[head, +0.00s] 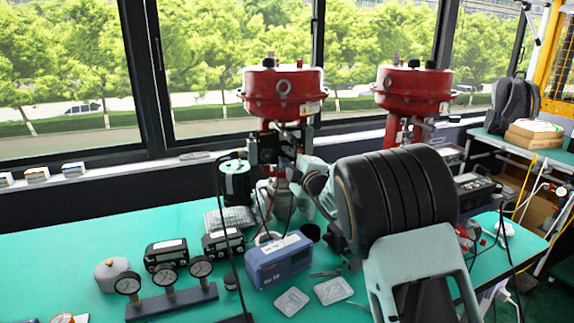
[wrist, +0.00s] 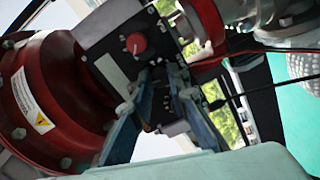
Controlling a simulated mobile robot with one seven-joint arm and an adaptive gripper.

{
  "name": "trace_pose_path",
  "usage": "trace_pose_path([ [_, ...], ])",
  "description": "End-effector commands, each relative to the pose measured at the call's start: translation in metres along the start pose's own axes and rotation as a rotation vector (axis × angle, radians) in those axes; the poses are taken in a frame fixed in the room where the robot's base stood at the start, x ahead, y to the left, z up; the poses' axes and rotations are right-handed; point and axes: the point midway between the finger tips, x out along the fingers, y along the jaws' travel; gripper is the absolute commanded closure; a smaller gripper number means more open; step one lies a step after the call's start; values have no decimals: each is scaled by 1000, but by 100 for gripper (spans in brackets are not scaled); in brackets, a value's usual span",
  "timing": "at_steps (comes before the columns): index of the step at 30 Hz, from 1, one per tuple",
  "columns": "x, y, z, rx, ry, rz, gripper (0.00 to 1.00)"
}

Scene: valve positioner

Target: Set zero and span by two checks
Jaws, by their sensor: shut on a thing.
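My gripper (head: 270,150) is at the positioner, partly hidden by my arm in the head view. In the wrist view its two blue-grey fingers (wrist: 160,92) are closed on a small dark part at the positioner's lower edge; I cannot tell exactly what it is. A blue instrument box (head: 282,262) sits on the green bench.
Gauges on a stand (head: 172,300), black meters (head: 166,254) and a grey weight (head: 116,273) occupy the left front. Small metal trays (head: 333,291) lie near my arm. A second red actuator (head: 412,92) stands right. Cables hang around the positioner.

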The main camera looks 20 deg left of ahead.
Motion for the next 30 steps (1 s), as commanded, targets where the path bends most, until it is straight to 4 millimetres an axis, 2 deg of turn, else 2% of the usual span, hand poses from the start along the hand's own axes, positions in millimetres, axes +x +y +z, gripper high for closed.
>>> trace_pose_path([
  [18, 0, -1, 1, 577, 0, 1, 100],
  [30, 0, -1, 1, 837, -1, 0, 100],
])
